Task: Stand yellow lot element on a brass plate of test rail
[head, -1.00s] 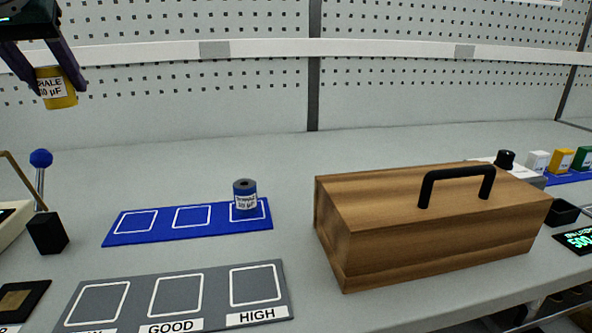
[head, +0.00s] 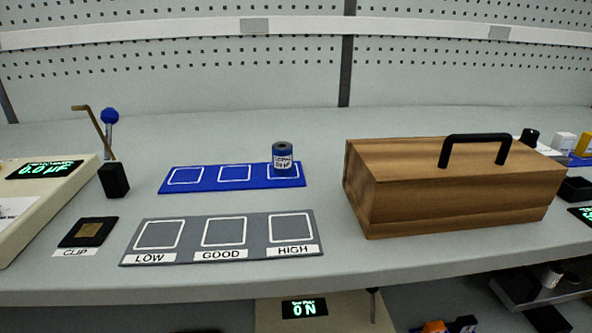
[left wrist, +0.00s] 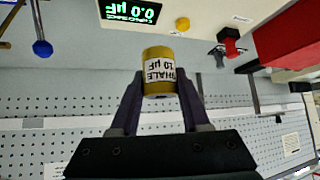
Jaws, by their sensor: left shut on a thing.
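The yellow lot element (left wrist: 158,72) is a short cylinder with a white label reading "SHALE 10 µF". In the left wrist view my left gripper (left wrist: 160,92) is shut on it, one finger on each side, and holds it in the air. Neither the element nor my left gripper shows in the head view now. A brass plate (head: 90,230) lies on a black pad labelled CLIP at the bench's left front. Whether this pad belongs to the test rail I cannot tell. My right gripper is not in view.
A meter (head: 40,190) reading 0.0 µF stands left, beside a blue-knobbed lever (head: 109,118). A blue mat (head: 212,189) carries a blue cylinder (head: 283,158). A grey LOW/GOOD/HIGH mat (head: 190,257) lies empty in front. A wooden box (head: 450,200) with a black handle fills the right.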

